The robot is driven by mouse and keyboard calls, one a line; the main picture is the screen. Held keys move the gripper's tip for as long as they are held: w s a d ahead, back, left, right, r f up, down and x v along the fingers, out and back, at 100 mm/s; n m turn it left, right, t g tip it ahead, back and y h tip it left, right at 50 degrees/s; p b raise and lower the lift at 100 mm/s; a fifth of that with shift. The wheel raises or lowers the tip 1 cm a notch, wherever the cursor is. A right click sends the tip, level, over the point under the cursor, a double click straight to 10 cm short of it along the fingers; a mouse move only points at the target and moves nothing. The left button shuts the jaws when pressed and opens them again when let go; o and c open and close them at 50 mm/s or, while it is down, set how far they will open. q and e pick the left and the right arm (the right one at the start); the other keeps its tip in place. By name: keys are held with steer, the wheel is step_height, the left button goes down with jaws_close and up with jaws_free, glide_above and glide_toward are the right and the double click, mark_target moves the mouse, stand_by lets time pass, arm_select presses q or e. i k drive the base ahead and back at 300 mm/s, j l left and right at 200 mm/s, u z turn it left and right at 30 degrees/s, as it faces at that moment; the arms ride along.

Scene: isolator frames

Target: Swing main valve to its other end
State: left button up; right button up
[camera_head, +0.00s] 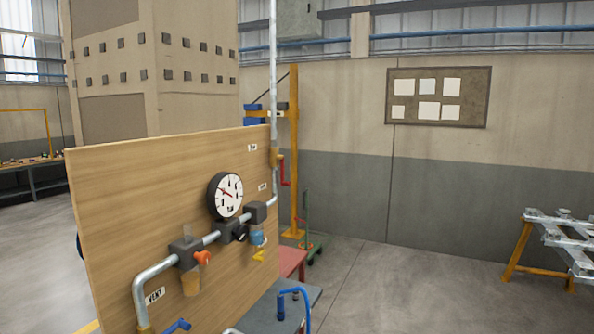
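A wooden panel (130,220) carries pipework with several fittings. A red lever (285,170) hangs down beside the vertical pipe (273,90) at the panel's right edge, by a brass-coloured body (277,156). A blue lever (178,326) shows at the bottom edge, partly cut off, below the VENT label (155,295). A yellow handle (259,256) sits under a blue-topped bowl (257,238). The small labels at upper right are hard to read, so I cannot tell which valve is the main one. Neither of my grippers is in view.
A round gauge (225,195), an orange-red knob (202,258) and a black knob (240,236) stick out from the panel. The floor at right (410,290) is clear up to an orange-legged stand (518,250).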

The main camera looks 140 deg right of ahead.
mark_target(283, 183)
steer(key=z, duration=4.5)
